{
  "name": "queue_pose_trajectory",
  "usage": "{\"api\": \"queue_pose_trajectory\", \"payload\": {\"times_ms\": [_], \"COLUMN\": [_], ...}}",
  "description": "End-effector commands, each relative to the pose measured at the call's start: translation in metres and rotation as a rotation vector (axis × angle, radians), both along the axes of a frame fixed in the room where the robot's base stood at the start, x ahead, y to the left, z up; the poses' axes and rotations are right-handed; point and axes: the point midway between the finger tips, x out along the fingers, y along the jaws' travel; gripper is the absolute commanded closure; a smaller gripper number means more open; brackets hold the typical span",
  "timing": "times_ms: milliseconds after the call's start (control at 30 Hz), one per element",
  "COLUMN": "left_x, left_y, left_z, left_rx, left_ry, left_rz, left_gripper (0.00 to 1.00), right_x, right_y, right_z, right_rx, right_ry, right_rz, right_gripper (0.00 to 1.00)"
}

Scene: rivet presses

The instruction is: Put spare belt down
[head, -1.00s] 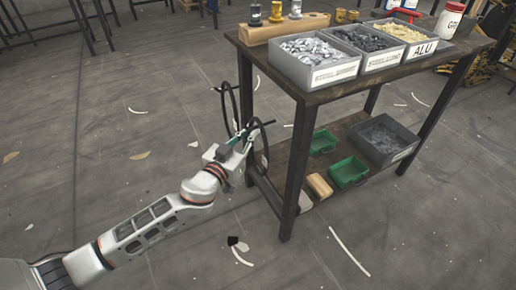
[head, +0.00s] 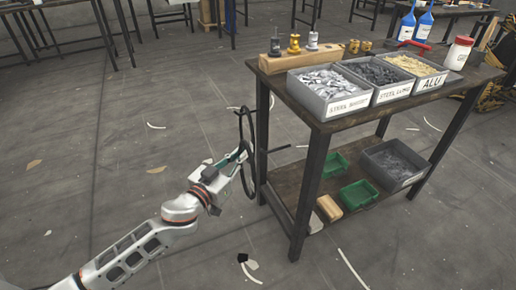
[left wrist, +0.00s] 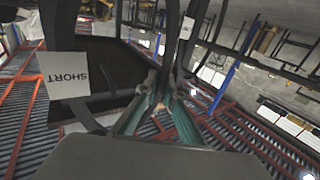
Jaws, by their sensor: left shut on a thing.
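The spare belt (head: 251,178) is a thin black loop. It hangs upright from my left gripper (head: 241,153), beside the left end of the workbench. My left gripper is shut on the belt, and the loop extends above and below the fingers. In the left wrist view, the teal fingers of the gripper (left wrist: 160,98) close on the dark belt (left wrist: 172,42), which runs upward from them. I cannot tell whether the belt touches the bench. My right gripper is not in view.
The workbench (head: 350,122) carries grey rivet bins (head: 335,112), a wooden block with spools (head: 290,62) and bottles. Its lower shelf (head: 285,185) holds green trays (head: 359,194), a grey bin (head: 395,178) and a wooden block. Scraps lie on the open floor.

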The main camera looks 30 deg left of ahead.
Motion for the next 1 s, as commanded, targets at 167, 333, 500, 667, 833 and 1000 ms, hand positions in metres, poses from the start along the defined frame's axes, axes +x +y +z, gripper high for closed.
{"api": "queue_pose_trajectory", "payload": {"times_ms": [167,333,500,667,833,1000], "left_x": [-0.035,-0.058,-0.07,-0.075,-0.075,-0.075], "left_y": [0.027,0.045,0.055,0.058,0.058,0.057], "left_z": [0.002,0.001,0.002,0.002,0.002,0.005], "left_rx": [-0.001,0.0,-0.001,0.0,0.0,0.0], "left_ry": [-0.001,-0.001,-0.002,-0.003,-0.002,-0.005], "left_rz": [0.002,0.001,-0.001,0.0,0.0,-0.001], "left_gripper": [1.0,1.0,1.0,1.0,1.0,1.0], "right_x": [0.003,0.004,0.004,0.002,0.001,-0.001], "right_y": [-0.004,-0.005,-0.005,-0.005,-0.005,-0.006], "right_z": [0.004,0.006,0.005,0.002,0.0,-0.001], "right_rx": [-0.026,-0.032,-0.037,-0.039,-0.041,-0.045], "right_ry": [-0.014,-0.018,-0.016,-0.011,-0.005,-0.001], "right_rz": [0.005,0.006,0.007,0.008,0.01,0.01], "right_gripper": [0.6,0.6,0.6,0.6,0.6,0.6]}}
